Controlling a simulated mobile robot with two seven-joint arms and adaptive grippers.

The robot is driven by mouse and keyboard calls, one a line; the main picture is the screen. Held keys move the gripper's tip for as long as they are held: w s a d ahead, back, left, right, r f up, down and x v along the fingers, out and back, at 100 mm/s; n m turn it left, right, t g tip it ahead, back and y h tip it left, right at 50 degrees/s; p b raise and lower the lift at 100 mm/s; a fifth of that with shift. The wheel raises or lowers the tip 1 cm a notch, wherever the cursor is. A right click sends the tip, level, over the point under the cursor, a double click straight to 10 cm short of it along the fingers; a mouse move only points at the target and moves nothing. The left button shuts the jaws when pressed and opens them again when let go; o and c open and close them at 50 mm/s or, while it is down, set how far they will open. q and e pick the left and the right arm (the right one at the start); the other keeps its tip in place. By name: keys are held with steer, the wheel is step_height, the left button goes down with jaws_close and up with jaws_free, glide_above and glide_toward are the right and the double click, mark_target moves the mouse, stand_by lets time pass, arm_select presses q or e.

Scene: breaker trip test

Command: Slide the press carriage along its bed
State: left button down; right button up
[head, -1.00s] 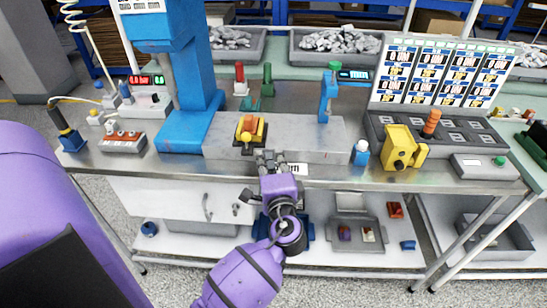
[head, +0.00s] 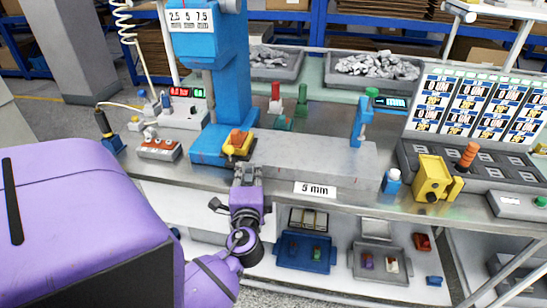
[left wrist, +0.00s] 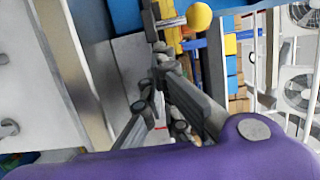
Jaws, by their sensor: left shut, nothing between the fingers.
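The press carriage (head: 238,145), a yellow block with an orange top on a dark base, sits at the left end of the grey bed (head: 315,158), against the blue press (head: 228,85). My left gripper (head: 247,170) is shut and empty just in front of the carriage. Whether its fingertips touch the carriage cannot be told. In the left wrist view the fingers (left wrist: 153,40) are together, beside a yellow ball knob (left wrist: 199,17) and near blue and yellow parts. My right gripper is not in view.
A "5 mm" label (head: 315,189) is at the bench's front edge. A small blue upright (head: 361,122) stands at the bed's right part. A white-capped blue bottle (head: 392,181) and a yellow block (head: 432,178) stand further right. The bed's middle is clear.

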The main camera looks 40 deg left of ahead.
mark_target(222, 158)
arm_select(q)
steer(key=s+a, duration=0.1)
steer(key=a, duration=0.1)
steer(key=s+a, duration=0.3)
steer(key=a, duration=0.2)
steer(key=shift+s+a, duration=0.1)
steer(key=shift+s, duration=0.1)
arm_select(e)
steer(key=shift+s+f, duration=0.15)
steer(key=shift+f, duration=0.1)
arm_select(q)
steer(key=shift+a, duration=0.1)
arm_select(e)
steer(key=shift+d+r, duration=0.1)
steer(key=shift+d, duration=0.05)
